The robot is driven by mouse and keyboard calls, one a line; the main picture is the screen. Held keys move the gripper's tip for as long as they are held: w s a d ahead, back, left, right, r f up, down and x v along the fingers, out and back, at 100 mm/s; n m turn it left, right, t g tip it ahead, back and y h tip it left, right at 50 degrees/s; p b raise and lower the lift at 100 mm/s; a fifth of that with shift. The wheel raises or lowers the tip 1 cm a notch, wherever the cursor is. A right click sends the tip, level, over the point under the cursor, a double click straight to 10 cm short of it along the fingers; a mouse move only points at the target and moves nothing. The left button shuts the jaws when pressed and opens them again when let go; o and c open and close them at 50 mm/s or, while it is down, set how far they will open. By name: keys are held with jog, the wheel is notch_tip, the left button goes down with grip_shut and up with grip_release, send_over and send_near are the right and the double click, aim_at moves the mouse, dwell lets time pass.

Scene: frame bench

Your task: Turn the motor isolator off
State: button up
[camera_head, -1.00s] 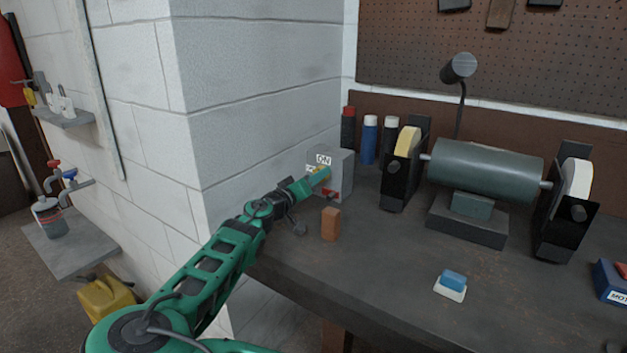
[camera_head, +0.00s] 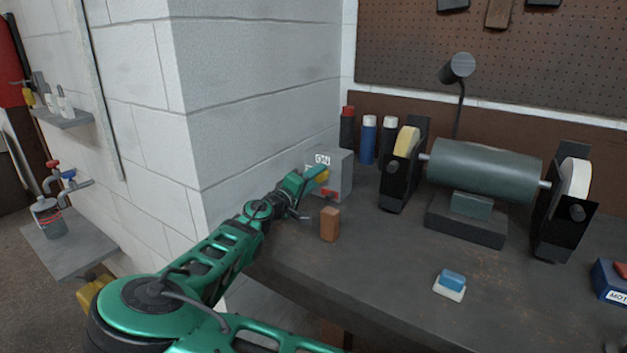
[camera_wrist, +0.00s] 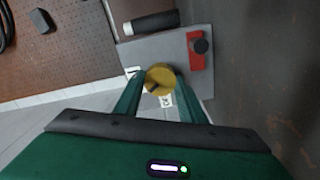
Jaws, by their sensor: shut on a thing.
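The motor isolator (camera_head: 341,166) is a grey box against the white block wall at the back left of the bench. It has a white ON label (camera_head: 322,159) and a round yellow knob (camera_head: 322,177). In the wrist view the yellow knob (camera_wrist: 160,76) sits between my fingers, with a dark mark at its lower left. The ON label (camera_wrist: 165,101) shows below the knob, and part of another white label is at its left. My gripper (camera_wrist: 158,90) is shut on the knob. My fingers hide part of the box front.
A red block with a black button (camera_wrist: 197,47) is beside the knob on the box. A brown block (camera_head: 330,225) stands on the bench (camera_head: 380,262) just in front. Several spray cans and a bench grinder (camera_head: 487,170) stand to the right. The front middle is mostly clear.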

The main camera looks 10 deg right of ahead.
jog(key=n, duration=0.5)
jog(key=shift+w+a+f+n, duration=0.1)
jog(key=shift+f+n, duration=0.05)
jog(key=shift+n, duration=0.25)
jog(key=n, duration=0.6)
jog(key=shift+f, duration=0.1)
jog(key=o, duration=1)
jog(key=shift+o, duration=0.2)
jog(key=v, duration=1)
jog(key=shift+s+a, duration=0.2)
jog(key=shift+a, duration=0.05)
